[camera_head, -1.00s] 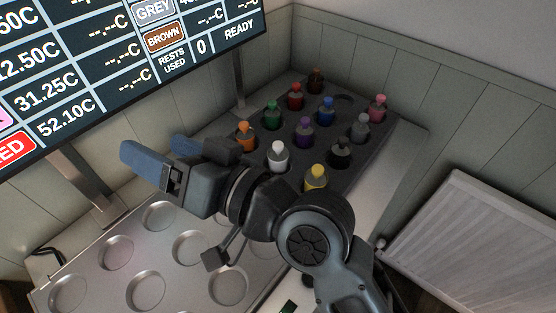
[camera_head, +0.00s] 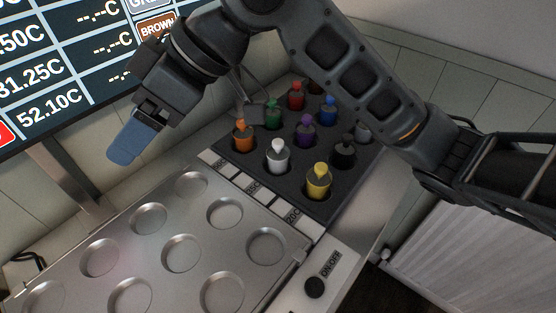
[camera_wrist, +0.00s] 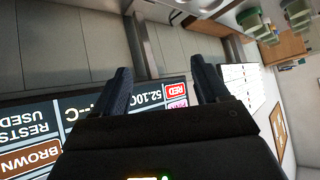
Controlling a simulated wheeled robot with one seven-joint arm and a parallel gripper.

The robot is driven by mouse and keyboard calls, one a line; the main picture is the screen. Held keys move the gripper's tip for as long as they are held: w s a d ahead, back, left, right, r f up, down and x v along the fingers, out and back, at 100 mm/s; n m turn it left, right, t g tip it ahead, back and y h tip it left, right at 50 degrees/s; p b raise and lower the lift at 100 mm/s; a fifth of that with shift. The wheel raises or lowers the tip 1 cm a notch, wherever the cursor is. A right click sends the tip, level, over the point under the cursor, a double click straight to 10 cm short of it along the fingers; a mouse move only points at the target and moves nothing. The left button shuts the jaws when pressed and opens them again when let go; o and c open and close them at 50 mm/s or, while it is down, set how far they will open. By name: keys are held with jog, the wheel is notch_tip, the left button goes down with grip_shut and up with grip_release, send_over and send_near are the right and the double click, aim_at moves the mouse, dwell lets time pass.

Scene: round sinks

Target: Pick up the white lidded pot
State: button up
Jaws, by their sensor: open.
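The white lidded pot (camera_head: 277,157) stands upright in the front row of the dark rack (camera_head: 240,162), between the orange-lidded pot (camera_head: 243,135) and the yellow-lidded pot (camera_head: 318,181). My gripper (camera_head: 128,150) is open and up to the left of the white pot, above the far edge of the metal plate and in front of the screen. It is clear of the pot. In the wrist view my gripper's fingers (camera_wrist: 165,82) are spread with nothing between them, and they face the wall and screen. The white pot is not in the wrist view.
Green (camera_head: 272,114), red (camera_head: 296,96), purple (camera_head: 305,129), blue (camera_head: 327,110) and black (camera_head: 344,152) pots stand close around. My arm hides the rack's back right. A metal plate (camera_head: 165,217) with round wells lies in front. A screen (camera_head: 70,65) is behind my gripper.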

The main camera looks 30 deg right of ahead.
jog(key=d+f+g+h+b, duration=0.1)
jog(key=d+f+g+h, duration=0.15)
jog(key=d+h, duration=0.45)
jog(key=h, duration=0.2)
send_over(279, 141)
jog(key=shift+s+f+g+b, duration=0.2)
jog(key=shift+f+g+b, duration=0.2)
jog(key=shift+f, duration=0.4)
jog(key=shift+w+f+b, duration=0.15)
jog(key=shift+f+b, duration=0.15)
jog(key=shift+f, duration=3.55)
jog(key=shift+c, duration=0.4)
jog(key=c, duration=1.1)
